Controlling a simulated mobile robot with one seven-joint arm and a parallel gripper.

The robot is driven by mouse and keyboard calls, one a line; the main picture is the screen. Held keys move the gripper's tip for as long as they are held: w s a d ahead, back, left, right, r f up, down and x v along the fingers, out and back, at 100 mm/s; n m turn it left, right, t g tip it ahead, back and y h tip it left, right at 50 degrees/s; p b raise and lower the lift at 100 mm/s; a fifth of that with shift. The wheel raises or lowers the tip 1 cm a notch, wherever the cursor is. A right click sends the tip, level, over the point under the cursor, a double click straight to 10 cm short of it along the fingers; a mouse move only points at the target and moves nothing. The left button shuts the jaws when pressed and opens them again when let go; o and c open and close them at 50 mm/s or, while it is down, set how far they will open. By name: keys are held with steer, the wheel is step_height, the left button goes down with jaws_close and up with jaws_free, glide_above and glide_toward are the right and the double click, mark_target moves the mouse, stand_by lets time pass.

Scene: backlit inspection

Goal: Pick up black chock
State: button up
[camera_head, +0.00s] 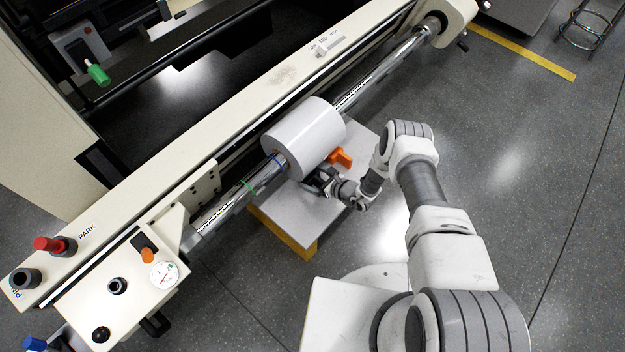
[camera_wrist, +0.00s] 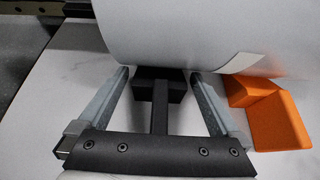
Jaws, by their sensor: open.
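The black chock (camera_wrist: 158,88) lies on the pale table top (camera_wrist: 75,50), with its block end against the underside of the white roll and its handle pointing toward my wrist. My gripper (camera_wrist: 160,76) is open, with one finger on each side of the chock and a gap to it on both sides. In the head view my gripper (camera_head: 322,182) is low beside the white roll (camera_head: 303,135). The chock is hard to make out there, dark against the dark gripper. An orange chock (camera_wrist: 268,115) sits just right of my right finger and also shows in the head view (camera_head: 341,158).
The roll hangs on a metal shaft (camera_head: 375,70) along a long cream machine frame (camera_head: 255,95). The table top (camera_head: 300,212) has a yellow edge (camera_head: 285,235). Speckled floor lies open to the right, with a yellow stripe (camera_head: 520,52) at the back.

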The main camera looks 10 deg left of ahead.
steer(key=shift+w+a+r, duration=0.1)
steer(key=shift+r, duration=0.1)
steer(key=c, duration=1.4)
